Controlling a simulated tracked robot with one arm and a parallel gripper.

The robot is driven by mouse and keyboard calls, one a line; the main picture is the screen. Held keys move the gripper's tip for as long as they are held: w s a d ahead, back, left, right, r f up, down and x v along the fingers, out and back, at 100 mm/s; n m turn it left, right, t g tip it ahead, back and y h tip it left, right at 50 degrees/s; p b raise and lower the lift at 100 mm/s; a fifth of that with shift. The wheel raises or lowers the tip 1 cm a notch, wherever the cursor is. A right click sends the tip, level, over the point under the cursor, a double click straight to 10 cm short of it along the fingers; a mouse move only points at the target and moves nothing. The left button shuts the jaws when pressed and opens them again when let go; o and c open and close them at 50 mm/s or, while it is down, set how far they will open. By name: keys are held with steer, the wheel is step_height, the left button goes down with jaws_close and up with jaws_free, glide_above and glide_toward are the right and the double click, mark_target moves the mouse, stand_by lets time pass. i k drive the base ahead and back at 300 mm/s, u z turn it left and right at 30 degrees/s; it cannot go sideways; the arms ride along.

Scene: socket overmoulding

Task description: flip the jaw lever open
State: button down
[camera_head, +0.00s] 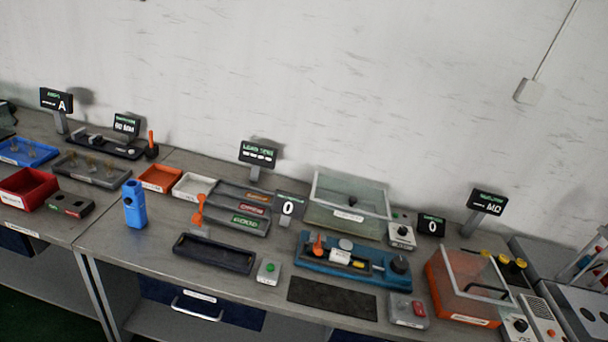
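A blue fixture (350,277) stands on the right-hand workbench, right of the middle. An orange lever (318,244) stands up at its left end, and a white block (340,257) sits in its middle. A dark round knob (400,264) is at its right end. A second orange lever (199,209) stands upright behind a dark empty tray (214,254). A third orange handle (151,139) stands by a dark device farther left. I cannot tell which one is the jaw lever, or whether any jaw is open. My gripper is not in view.
A dark mat (333,298) lies in front of the blue fixture. A green-button box (268,271) and a red-button box (408,310) flank it. A clear-lidded bin (346,207) stands behind; an orange clear-topped box (463,290) stands right. A blue bottle-like tool (134,205) stands left.

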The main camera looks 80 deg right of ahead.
mark_target(317, 249)
steer(key=z, duration=0.4)
steer(key=i, duration=1.2)
steer(key=z, duration=1.25)
steer(key=i, duration=0.85)
steer(key=z, duration=0.45)
steer(key=k, duration=0.9)
steer(key=z, duration=0.2)
steer(key=i, duration=0.9)
steer(key=u, duration=0.05)
